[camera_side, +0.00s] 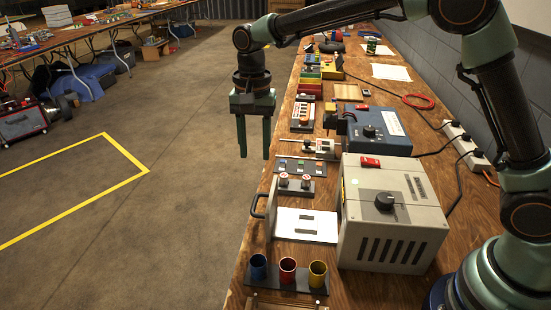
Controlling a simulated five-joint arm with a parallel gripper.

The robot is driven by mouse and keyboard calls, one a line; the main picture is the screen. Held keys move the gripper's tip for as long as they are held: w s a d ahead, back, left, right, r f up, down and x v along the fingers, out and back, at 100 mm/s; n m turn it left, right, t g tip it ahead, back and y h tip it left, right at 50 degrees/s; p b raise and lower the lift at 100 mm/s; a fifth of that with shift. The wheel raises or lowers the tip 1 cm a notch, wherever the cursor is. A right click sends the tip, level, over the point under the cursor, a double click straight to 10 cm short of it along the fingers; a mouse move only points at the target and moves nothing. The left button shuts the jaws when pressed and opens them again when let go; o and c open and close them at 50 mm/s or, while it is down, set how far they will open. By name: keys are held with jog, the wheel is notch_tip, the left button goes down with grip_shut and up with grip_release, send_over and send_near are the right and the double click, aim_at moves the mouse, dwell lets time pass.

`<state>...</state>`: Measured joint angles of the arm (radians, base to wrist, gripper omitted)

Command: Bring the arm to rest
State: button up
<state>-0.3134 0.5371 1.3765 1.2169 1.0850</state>
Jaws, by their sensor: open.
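My gripper (254,152) points straight down with its two green fingers apart and nothing between them. It hangs over the floor, just left of the wooden workbench's (262,215) long left edge. My arm reaches across from the lower right, over the bench, with the elbow high and the forearm running left to the wrist. The gripper touches nothing that I can see.
A grey box with a black knob (392,205) stands on the bench near my base. A blue box (378,130), a rack of coloured cups (288,272), a button panel (294,186) and a power strip (463,145) are also there. Open floor (190,200) lies left.

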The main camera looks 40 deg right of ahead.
jog(key=s+d+r+n+t, duration=0.3)
jog(key=s+d+r+n, duration=0.1)
jog(key=s+d+r, duration=0.45)
jog(key=s+d+f+n+t, duration=0.1)
jog(key=s+d+n, duration=0.3)
jog(key=s, duration=0.5)
jog(key=shift+s+d+f+n+t, duration=0.3)
jog(key=shift+d+t, duration=0.4)
jog(key=shift+d, duration=0.55)
